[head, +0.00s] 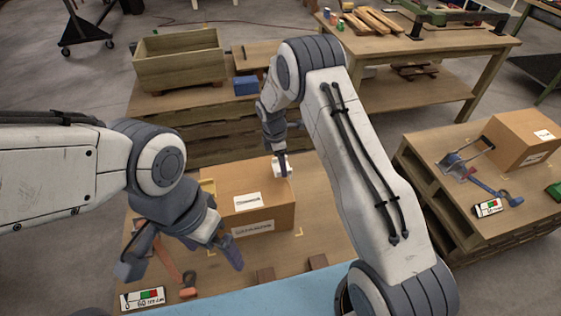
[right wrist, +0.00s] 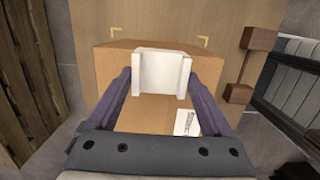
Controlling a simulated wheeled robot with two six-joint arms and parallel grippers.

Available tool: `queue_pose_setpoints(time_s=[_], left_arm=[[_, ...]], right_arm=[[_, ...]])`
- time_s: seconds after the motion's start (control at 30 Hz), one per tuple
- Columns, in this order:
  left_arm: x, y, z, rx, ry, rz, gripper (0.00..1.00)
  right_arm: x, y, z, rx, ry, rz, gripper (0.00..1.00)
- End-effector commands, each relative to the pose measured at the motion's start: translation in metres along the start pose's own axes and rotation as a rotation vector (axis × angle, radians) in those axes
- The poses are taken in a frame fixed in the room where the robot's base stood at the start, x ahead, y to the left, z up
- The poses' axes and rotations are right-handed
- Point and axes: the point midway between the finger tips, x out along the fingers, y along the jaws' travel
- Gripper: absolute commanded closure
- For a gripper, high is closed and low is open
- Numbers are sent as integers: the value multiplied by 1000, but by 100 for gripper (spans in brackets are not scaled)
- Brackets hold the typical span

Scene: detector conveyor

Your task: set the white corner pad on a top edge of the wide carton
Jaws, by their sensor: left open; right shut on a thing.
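The wide carton (head: 260,212) is a closed brown box with white labels on the table in front of me; its top also fills the middle of the right wrist view (right wrist: 140,112). The white corner pad (head: 281,168) is a small channel-shaped piece at the carton's right top edge, toward the back. My right gripper (right wrist: 162,80) is shut on the pad, one finger on each side. I cannot tell whether the pad touches the edge or hovers just above it. My left gripper (head: 185,260) is open and empty, left of the carton's front.
A wooden crate (head: 180,70) and a blue box (head: 245,85) stand behind. An orange-handled tool (head: 185,280) and a display device (head: 143,299) are near my left gripper. Another carton (head: 520,140) sits on the right-hand table.

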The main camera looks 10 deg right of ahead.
Motion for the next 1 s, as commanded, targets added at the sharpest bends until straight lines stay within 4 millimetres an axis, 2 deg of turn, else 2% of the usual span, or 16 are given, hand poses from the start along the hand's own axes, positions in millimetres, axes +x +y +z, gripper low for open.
queue_pose_setpoints(time_s=[0.27,1.0], left_arm=[[1,0,0,0,0,0,0],[12,-1,1,0,0,0,0]], right_arm=[[1,0,0,0,0,0,75],[19,0,-2,0,0,0,75]])
